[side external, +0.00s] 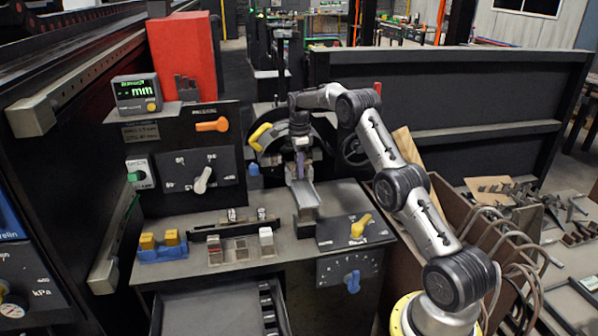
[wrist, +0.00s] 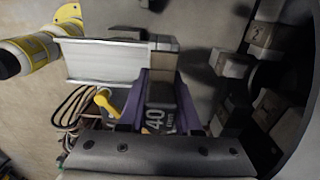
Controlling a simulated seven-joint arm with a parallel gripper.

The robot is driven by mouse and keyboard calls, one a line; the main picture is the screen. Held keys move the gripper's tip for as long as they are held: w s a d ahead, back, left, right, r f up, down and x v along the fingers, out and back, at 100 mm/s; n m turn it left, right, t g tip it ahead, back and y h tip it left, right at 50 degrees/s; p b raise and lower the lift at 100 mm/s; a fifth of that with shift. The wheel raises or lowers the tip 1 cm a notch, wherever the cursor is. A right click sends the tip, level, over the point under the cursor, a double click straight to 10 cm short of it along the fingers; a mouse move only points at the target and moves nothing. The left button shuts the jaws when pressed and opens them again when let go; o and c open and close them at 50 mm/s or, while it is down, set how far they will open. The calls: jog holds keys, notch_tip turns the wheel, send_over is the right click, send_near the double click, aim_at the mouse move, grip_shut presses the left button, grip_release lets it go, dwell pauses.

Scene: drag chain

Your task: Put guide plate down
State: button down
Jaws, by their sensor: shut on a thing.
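My gripper (side external: 300,170) is at the centre of the side view, low in front of a dark round chuck (side external: 322,142). In the wrist view its purple fingers (wrist: 161,84) are closed on both sides of a dark piece marked "40 mm", which I take for the guide plate (wrist: 157,112). In the side view this piece is mostly hidden by the gripper. A pale grey channel (side external: 304,197) stands on a dark block just below the gripper. I cannot tell whether the held piece touches it. A pale ribbed part (wrist: 105,63) lies beyond the left finger in the wrist view.
Stepped chuck jaws (wrist: 232,67) are close on the right in the wrist view. A yellow handle (side external: 260,136) sticks out left of the gripper. A yellow knob (side external: 360,226) stands on the panel at right. Small blocks (side external: 266,241) stand at the bench front.

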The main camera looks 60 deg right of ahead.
notch_tip(320, 180, up, 12)
jog(key=shift+r, duration=0.1)
jog(key=shift+w+a+r, duration=0.2)
jog(key=shift+a+r, duration=0.15)
jog(key=shift+r, duration=0.3)
jog(key=w+a+n, duration=0.2)
jog(key=w+a, duration=0.2)
jog(key=a, duration=0.4)
jog(key=n, duration=0.7)
send_over(219, 331)
jog(key=a, duration=0.5)
jog(key=f, duration=5)
jog(key=shift+s+a+f, duration=0.1)
jog(key=shift+s+f, duration=0.05)
jog(key=shift+s, duration=0.2)
jog(key=shift+f, duration=0.15)
jog(key=c, duration=0.6)
grip_release()
